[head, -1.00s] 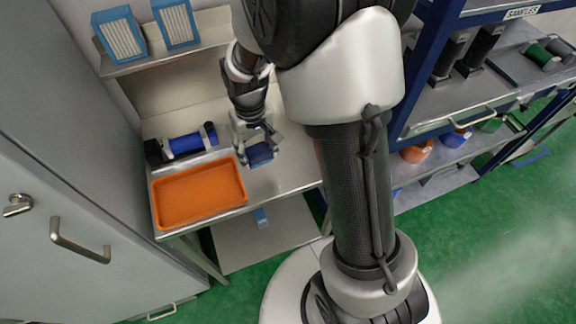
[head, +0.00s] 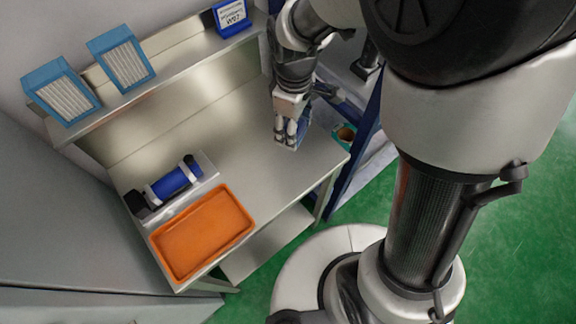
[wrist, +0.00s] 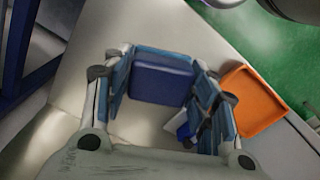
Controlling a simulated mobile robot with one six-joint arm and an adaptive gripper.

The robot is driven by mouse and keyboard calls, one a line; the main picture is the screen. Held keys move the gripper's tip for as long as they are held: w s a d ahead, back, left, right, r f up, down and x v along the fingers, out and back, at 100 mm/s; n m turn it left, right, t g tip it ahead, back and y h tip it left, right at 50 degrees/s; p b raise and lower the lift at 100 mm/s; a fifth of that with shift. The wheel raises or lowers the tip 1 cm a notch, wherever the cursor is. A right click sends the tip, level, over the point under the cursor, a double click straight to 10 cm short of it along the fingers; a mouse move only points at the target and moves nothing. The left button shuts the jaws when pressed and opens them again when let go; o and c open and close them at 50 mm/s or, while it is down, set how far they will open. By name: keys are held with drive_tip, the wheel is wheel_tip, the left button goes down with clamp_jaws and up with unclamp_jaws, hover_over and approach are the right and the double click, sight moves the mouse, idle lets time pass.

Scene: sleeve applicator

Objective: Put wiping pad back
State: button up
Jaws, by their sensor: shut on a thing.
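My gripper (head: 291,131) hangs over the right end of the steel bench (head: 228,155), near its edge. In the wrist view, my gripper (wrist: 158,92) has its blue-lined fingers on both sides of a dark blue block, the wiping pad (wrist: 160,82), and is shut on it. In the head view the pad is mostly hidden by the fingers. I cannot tell whether the pad touches the bench top.
An orange tray (head: 203,232) lies at the bench's front left. A blue cylinder (head: 172,183) rests in a holder behind it. Two blue boxes (head: 122,60) and a blue sign (head: 230,14) stand on the upper shelf. A blue rack post (head: 352,165) stands close right.

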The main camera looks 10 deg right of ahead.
sight(287, 132)
drive_tip(key=r+n, duration=0.1)
drive_tip(key=s+a+n, duration=0.1)
drive_tip(key=r+n+p, duration=0.1)
drive_tip(key=shift+s+a+r, duration=0.25)
drive_tip(key=shift+a+r, duration=0.1)
drive_tip(key=shift+a, duration=0.05)
drive_tip(key=shift+s+a+n, duration=0.2)
drive_tip(key=shift+n, duration=0.4)
wheel_tip(287, 132, down, 20)
drive_tip(key=b, duration=0.5)
drive_tip(key=shift+r, duration=0.1)
drive_tip(key=shift+f+b, duration=0.2)
drive_tip(key=shift+b, duration=0.1)
drive_tip(key=o, duration=1)
drive_tip(key=shift+o, duration=0.2)
drive_tip(key=shift+r, duration=0.1)
